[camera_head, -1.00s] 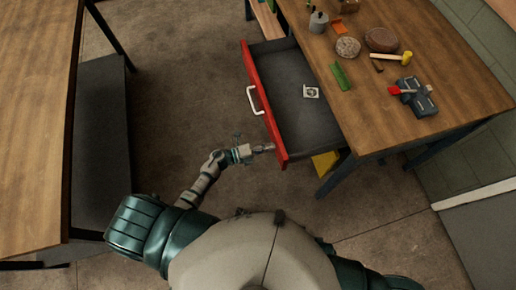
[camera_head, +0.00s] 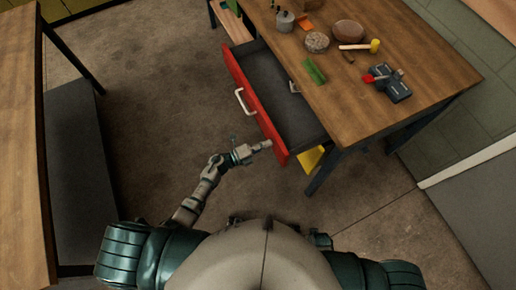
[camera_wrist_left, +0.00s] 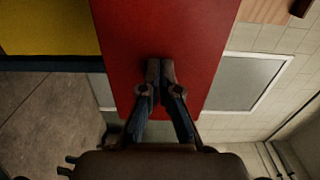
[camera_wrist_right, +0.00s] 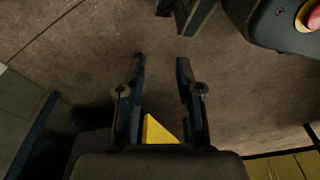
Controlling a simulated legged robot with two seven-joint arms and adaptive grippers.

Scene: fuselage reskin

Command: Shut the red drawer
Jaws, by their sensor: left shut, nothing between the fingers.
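The red drawer (camera_head: 256,107) stands partly open from the wooden table on the right, its grey inside showing. Its white handle (camera_head: 241,101) is on the red front. My left gripper (camera_head: 267,144) is at the near end of the red front, fingers shut with nothing between them. In the left wrist view the fingertips (camera_wrist_left: 160,64) are against or just in front of the red panel (camera_wrist_left: 165,35); I cannot tell if they touch. My right gripper (camera_wrist_right: 158,60) is open and empty over the floor in the right wrist view. It does not show in the head view.
The table top (camera_head: 400,60) holds a green block (camera_head: 314,70), bowls, a mallet (camera_head: 360,46) and a dark device (camera_head: 392,88). A yellow object (camera_head: 309,158) is under the table. Another wooden table (camera_head: 22,150) stands left. The floor between is clear.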

